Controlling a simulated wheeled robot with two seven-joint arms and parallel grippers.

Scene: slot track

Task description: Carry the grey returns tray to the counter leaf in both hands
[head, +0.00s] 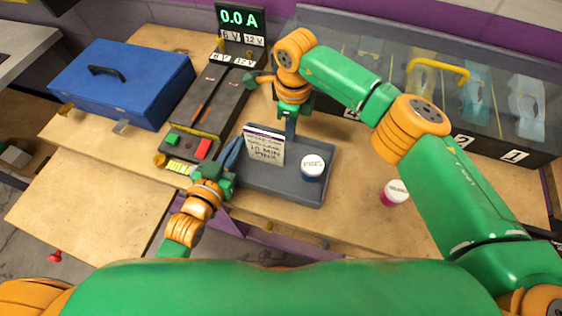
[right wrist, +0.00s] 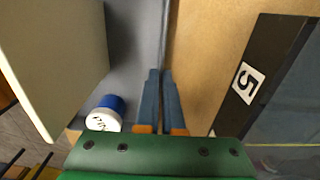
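The grey returns tray (head: 285,190) lies on the wooden counter in the head view, with a white card box and a small blue-banded jar (head: 312,167) on it. My left gripper (head: 234,150) has its blue fingers at the tray's left edge; whether they are closed on it is unclear. My right gripper (head: 290,132) is at the tray's far edge. In the right wrist view its two fingers (right wrist: 163,88) are close together on either side of the tray's rim (right wrist: 164,35). The counter leaf (head: 90,208) is the bare wooden panel at the left front.
A blue toolbox (head: 122,85) stands at the back left. A dark control box (head: 208,100) with green and red buttons lies between it and the tray. A pink-and-white jar (head: 394,193) stands right of the tray. A clear-fronted bin row (head: 480,145) lines the back right.

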